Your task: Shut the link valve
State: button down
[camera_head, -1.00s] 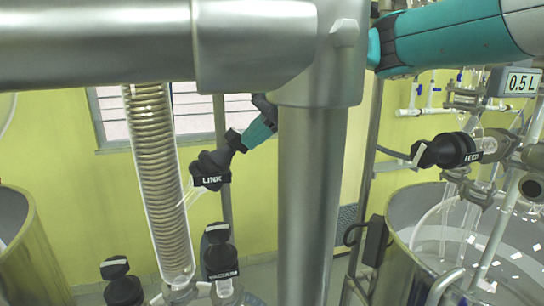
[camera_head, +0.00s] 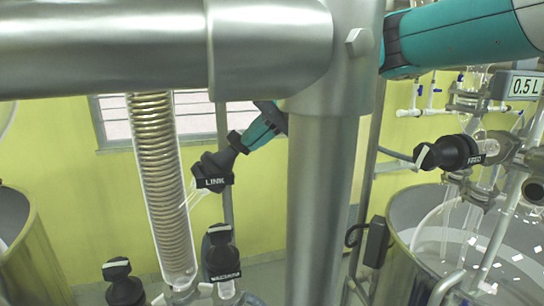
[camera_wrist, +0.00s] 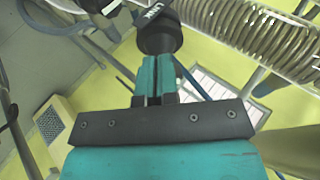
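The link valve (camera_head: 215,172) is a black knob with a white LINK label, left of the thick steel post. It sits tilted on a glass side branch of the coiled glass column. My gripper (camera_head: 241,139) reaches it from the upper right, partly hidden behind the post. In the wrist view the teal fingers of my gripper (camera_wrist: 155,62) are close together, with a narrow dark gap. Their tips meet the near end of the black link valve knob (camera_wrist: 158,32). They look closed on its handle, though the contact itself is hidden.
A thick steel pipe and post (camera_head: 322,190) stand in front of the arm. The coiled glass column (camera_head: 160,185) is close left of the valve. A black vacuum valve (camera_head: 222,255) and another black knob (camera_head: 122,285) are below. A steel vessel (camera_head: 400,275) stands at right.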

jog(key=p+v, duration=0.3)
jog(key=w+p+v, duration=0.1)
jog(key=p+v, duration=0.1)
jog(key=shift+r, duration=0.25)
jog(key=s+d+f+n+h+b, duration=0.1)
jog(key=s+d+f+b, duration=0.3)
jog(key=f, duration=0.6)
jog(key=s+d+f+n+h+b, duration=0.2)
jog(key=s+d+f+b, duration=0.3)
jog(key=s+f+b, duration=0.3)
jog(key=s+d+f+n+h+b, duration=0.2)
jog(key=s+d+f+b, duration=0.2)
jog(key=s+f, duration=0.7)
notch_tip(320, 180, down, 2)
jog(key=b, duration=0.2)
jog(key=shift+d+g+b, duration=0.3)
jog(key=shift+g, duration=0.1)
